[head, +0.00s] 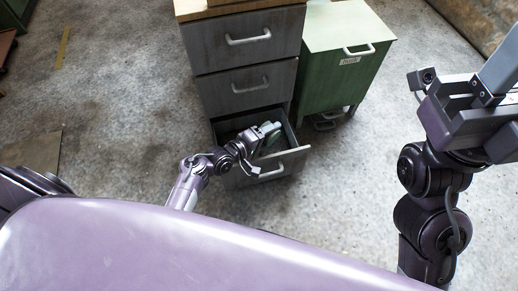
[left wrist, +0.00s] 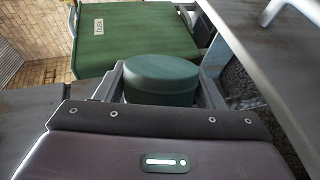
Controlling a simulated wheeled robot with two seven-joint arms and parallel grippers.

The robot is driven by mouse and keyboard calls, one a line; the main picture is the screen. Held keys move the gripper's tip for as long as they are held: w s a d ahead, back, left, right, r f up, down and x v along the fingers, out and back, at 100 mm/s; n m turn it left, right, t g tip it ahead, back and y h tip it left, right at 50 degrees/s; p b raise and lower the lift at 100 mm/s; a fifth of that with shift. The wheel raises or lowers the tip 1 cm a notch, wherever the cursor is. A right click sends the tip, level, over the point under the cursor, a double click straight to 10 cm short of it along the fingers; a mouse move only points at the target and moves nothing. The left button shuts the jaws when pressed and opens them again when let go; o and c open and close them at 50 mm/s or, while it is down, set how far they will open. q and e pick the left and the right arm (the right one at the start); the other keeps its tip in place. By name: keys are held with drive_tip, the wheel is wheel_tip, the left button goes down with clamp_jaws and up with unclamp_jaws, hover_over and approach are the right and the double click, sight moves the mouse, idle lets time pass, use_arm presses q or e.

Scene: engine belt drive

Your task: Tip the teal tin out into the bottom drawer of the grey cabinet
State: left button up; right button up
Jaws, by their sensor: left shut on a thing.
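The grey cabinet (head: 245,60) stands at the top centre of the head view. Its bottom drawer (head: 282,164) is pulled open. My left gripper (head: 268,131) is over the open drawer, low at its opening. In the left wrist view it is shut on the teal tin (left wrist: 162,80), a short round tin held between two grey fingers. One flat round face of the tin shows; I cannot tell how far it is tilted or what is inside. In the head view the tin is mostly hidden by the gripper. My right gripper (head: 470,105) is raised at the right, its jaws unclear.
A green cabinet (head: 345,60) with a white label stands right beside the grey one. The two upper drawers (head: 246,85) are shut. In the left wrist view, grey cabinet surfaces lie close at the right.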

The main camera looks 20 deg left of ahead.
use_arm(q)
drive_tip(key=shift+a+r+n+h+p, duration=0.15)
drive_tip(key=shift+n+h+p, duration=0.15)
drive_tip(key=shift+p, duration=0.15)
idle(0.3)
drive_tip(key=shift+w+a+f+n, duration=0.1)
drive_tip(key=shift+a+f+n, duration=0.05)
drive_tip(key=shift+f+n, duration=0.3)
idle(0.6)
